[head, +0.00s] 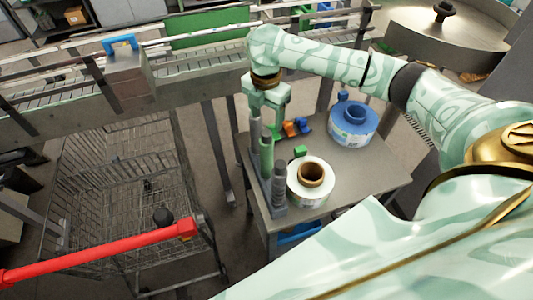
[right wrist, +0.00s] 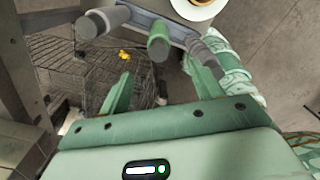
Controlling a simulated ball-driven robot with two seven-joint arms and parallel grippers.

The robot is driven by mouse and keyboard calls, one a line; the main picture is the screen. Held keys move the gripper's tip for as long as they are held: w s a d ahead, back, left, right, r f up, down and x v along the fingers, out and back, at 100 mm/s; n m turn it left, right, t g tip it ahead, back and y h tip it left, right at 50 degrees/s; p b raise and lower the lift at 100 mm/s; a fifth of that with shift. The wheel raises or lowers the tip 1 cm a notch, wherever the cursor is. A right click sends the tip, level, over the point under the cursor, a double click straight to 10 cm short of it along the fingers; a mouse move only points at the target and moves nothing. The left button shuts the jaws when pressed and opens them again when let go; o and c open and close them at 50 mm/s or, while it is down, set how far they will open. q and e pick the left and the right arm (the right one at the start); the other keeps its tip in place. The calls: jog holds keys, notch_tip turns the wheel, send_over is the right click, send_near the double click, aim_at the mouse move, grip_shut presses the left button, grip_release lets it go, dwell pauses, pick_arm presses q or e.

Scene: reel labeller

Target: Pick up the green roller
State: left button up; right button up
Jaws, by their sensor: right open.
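The green roller (head: 266,158) stands upright in a grey rack at the left edge of the small table, between two grey rollers. It also shows in the right wrist view (right wrist: 158,46), with its end toward the camera. My right gripper (head: 267,108) is above the rack, near the top of the green roller. In the right wrist view its two fingers (right wrist: 160,80) are apart and empty, and the green roller lies ahead of the gap between them. I see no contact with it. My left gripper is not in view.
Grey rollers (head: 279,184) (right wrist: 106,20) flank the green one closely. A white reel (head: 308,195), a blue reel (head: 353,141) and small orange and blue items (head: 295,127) are on the table. A wire cart (head: 130,195) with a red handle stands left; a conveyor (head: 180,85) runs behind.

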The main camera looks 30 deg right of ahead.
aim_at(266, 133)
notch_tip(266, 133, down, 8)
jog(key=shift+r+b, duration=0.25)
jog(key=shift+b, duration=0.6)
notch_tip(266, 133, down, 5)
jog(key=shift+w+d+f+b, duration=0.1)
jog(key=shift+w+d+b, duration=0.05)
jog(key=shift+b, duration=0.55)
grip_shut()
